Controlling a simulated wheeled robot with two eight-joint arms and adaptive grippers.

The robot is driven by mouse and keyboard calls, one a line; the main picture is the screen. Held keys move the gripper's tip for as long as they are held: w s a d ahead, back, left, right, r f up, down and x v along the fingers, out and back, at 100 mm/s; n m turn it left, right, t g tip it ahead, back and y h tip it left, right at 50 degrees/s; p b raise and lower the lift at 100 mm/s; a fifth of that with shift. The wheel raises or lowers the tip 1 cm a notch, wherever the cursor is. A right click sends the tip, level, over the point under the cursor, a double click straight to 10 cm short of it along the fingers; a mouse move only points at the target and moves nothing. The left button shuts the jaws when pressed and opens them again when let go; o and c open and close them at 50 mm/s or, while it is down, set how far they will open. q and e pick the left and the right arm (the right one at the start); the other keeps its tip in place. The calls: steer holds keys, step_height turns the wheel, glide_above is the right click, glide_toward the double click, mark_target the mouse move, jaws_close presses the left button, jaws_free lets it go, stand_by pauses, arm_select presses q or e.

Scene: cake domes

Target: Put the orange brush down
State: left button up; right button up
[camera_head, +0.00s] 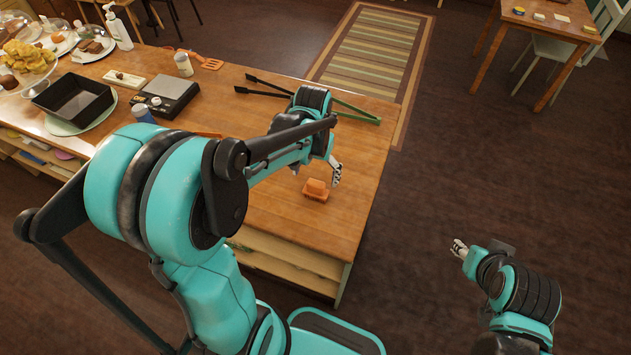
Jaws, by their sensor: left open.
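The orange brush (316,190) lies on the wooden table (290,232) near its right front corner. My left gripper (315,178) is open, with its fingers apart, just behind and above the brush in the picture. One finger shows near the brush's upper right side, the other to its upper left. The brush seems to rest on the table top, and I cannot tell whether a finger touches it. My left arm hides part of the table. My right gripper (459,249) is beyond the table's right side, over the floor, away from the brush; its finger opening is unclear.
Long black and green tongs (262,91) lie behind my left wrist. A black scale (166,95), a dark baking tin (72,101), a white jar (183,65) and an orange slotted spatula (207,62) are further left. The table's right front corner around the brush is clear.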

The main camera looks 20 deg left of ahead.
arm_select(q)
step_height(320, 180, up, 4)
steer(key=shift+f+p, duration=0.25)
steer(key=shift+p, duration=0.05)
steer(key=shift+s+r, duration=0.2)
steer(key=shift+r, duration=0.1)
steer(key=s+d+r+t, duration=0.4)
steer(key=s+t, duration=0.3)
steer(key=s, duration=0.2)
steer(key=shift+r+m, duration=0.3)
steer(key=shift+r, duration=0.3)
steer(key=shift+f, duration=0.1)
steer(key=b, duration=0.9)
glide_toward(315, 184)
steer(key=s+d+f, duration=0.3)
steer(key=d+f, duration=0.1)
steer(key=shift+s+d+r, duration=0.1)
steer(key=shift+s+r, duration=0.15)
steer(key=shift+r, duration=0.1)
